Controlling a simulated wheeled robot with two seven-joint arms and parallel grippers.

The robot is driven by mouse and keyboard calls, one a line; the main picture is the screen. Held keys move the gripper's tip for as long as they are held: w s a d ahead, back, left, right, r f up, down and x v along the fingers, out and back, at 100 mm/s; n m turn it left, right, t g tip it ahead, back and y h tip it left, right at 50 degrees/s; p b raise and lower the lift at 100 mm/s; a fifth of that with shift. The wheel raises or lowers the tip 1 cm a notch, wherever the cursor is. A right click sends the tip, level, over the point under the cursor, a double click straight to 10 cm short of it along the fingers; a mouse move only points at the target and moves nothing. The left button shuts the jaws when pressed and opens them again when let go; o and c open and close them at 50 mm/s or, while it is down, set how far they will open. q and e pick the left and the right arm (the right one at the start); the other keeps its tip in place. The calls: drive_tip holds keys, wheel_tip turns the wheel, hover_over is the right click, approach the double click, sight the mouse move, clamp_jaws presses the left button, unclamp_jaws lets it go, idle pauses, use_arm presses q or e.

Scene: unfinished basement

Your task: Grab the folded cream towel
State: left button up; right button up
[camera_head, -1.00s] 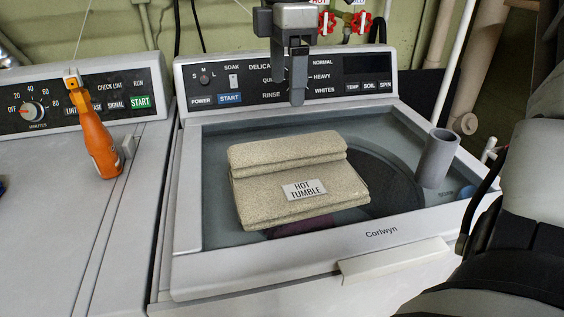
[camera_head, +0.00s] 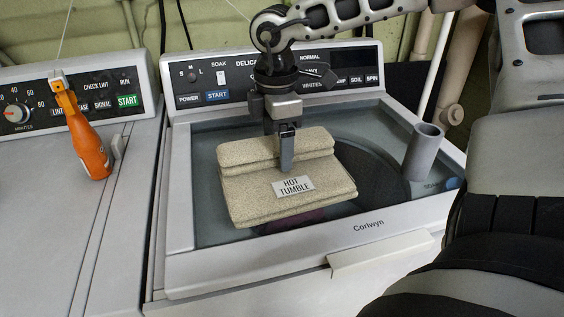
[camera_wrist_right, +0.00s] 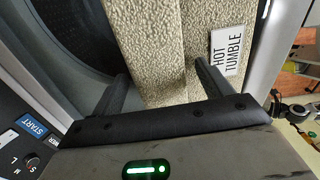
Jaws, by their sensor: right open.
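The folded cream towel (camera_head: 265,200) lies on the glass lid of the washer (camera_head: 210,220), with a white "HOT TUMBLE" tag (camera_head: 293,186) on its front part. My right gripper (camera_head: 286,166) points down over the towel and hides a little of its rolled back fold. In the right wrist view its two fingers (camera_wrist_right: 162,75) are spread, with part of the towel (camera_wrist_right: 155,40) showing between them. I cannot tell whether the fingers touch the cloth. The tag (camera_wrist_right: 227,50) shows beside the right-hand finger there. My left gripper is not in view.
A grey cup-like cylinder (camera_head: 423,152) stands on the lid's right side. An orange bottle (camera_head: 89,148) stands on the neighbouring machine (camera_head: 50,220) at left. The washer's control panel (camera_head: 220,82) rises behind the towel. The lid has clear glass left of the towel.

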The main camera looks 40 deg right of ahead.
drive_tip(key=c, duration=1.2)
